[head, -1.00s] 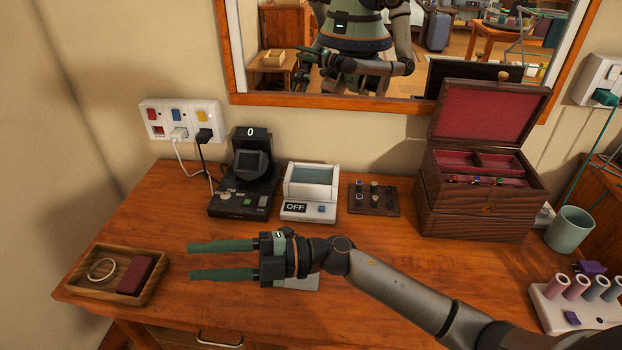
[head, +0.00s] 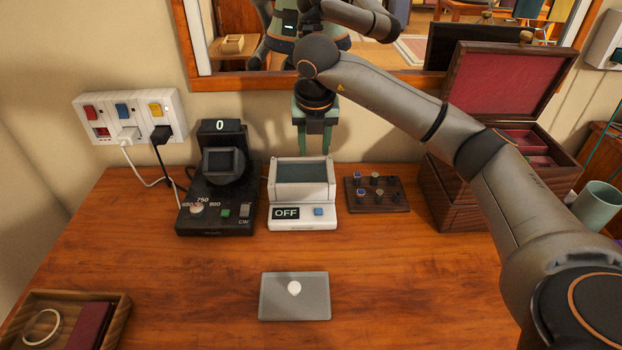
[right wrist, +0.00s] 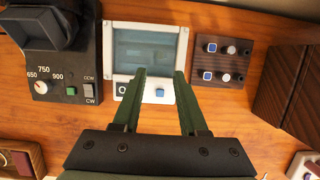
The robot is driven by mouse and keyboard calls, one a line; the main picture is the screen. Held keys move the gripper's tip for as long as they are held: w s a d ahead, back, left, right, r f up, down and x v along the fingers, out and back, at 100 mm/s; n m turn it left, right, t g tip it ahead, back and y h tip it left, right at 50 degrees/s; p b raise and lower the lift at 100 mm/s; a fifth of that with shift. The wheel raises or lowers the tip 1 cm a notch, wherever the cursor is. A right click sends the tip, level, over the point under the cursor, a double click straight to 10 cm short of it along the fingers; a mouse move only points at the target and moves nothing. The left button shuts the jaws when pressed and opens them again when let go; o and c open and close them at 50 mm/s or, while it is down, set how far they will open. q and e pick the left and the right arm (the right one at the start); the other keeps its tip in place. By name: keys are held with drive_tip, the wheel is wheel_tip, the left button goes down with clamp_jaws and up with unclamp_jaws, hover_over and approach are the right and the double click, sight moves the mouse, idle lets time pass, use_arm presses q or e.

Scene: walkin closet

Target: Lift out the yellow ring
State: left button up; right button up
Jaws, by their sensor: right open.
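My right gripper (head: 314,150) is open and empty. It points down just behind and above the white cleaner box (head: 303,222), whose display reads OFF. The box has a grey-blue basin (head: 300,174) on top, and I cannot make out a ring inside it. In the right wrist view, the open fingers (right wrist: 160,78) reach across the front of the white box (right wrist: 118,55). No ring that is clearly yellow can be told; a pale cream ring (head: 41,329) lies in the wooden tray (head: 122,305) at lower left. My left gripper is not in view.
A black device (head: 217,218) with a dial stands left of the box. A dark ring stand (head: 377,207) and an open jewellery box (head: 500,80) are to the right. A grey plate (head: 270,306) with a white spot lies in front. The mirror (head: 190,60) is behind my gripper.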

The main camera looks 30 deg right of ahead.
sight(314, 175)
drive_tip(key=x, duration=1)
drive_tip(key=shift+b, duration=0.35)
clamp_jaws()
